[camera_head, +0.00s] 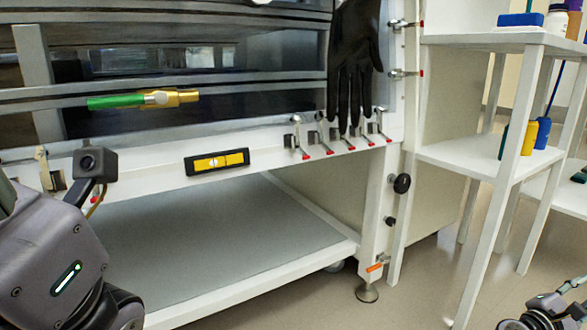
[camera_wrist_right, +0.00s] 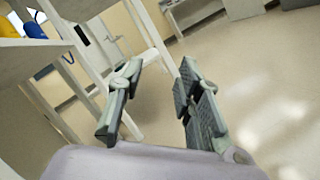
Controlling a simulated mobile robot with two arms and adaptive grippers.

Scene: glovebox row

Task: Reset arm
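My right gripper (camera_wrist_right: 155,100) is open in the right wrist view, its two fingers spread apart with nothing between them and the floor behind. Part of it (camera_head: 545,312) also shows at the bottom right corner of the head view, right of the glovebox and in front of the shelf. My left arm comes in at the lower left of the head view, in front of the glovebox. The fingers of my left gripper do not show.
The glovebox frame (camera_head: 130,180) carries a black glove (camera_head: 354,60), several red-tipped clamps and a green-and-brass fitting (camera_head: 143,99). A grey lower shelf (camera_head: 220,245) lies below. A white shelf unit (camera_head: 490,155) holds bottles at the right. Floor (camera_head: 415,290) between is clear.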

